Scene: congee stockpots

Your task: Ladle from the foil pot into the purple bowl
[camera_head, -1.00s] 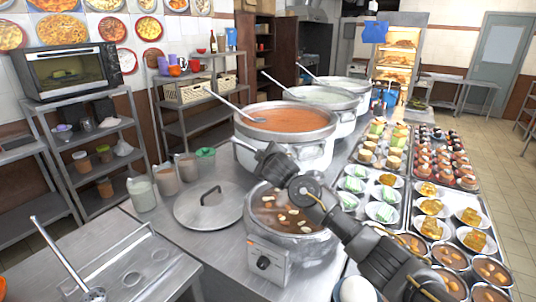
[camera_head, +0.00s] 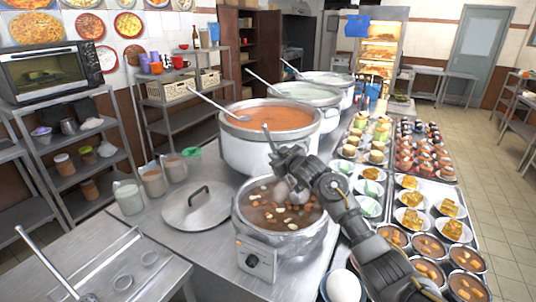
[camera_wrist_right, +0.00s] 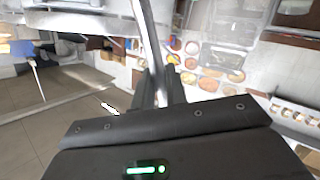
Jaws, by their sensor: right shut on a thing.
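The foil pot (camera_head: 265,238) stands front centre in the head view, with foil around its wall and brown soup with pale pieces inside. My right gripper (camera_head: 284,162) is above the pot's far rim, shut on a ladle. The ladle's thin metal handle (camera_head: 268,138) sticks up past the gripper. The handle also runs up between the fingers in the right wrist view (camera_wrist_right: 150,45). A pale grey part at the soup surface looks like the ladle's bowl. I cannot make out the purple bowl for certain; a small greyish-purple bowl (camera_head: 41,132) sits on the left shelf. My left gripper is not in view.
A lid (camera_head: 200,207) lies left of the pot. A large pot of orange soup (camera_head: 268,150) stands behind it. Trays of filled dishes (camera_head: 437,228) cover the right side. Another ladle (camera_head: 48,262) is at the lower left. A white round thing (camera_head: 343,287) is at the front.

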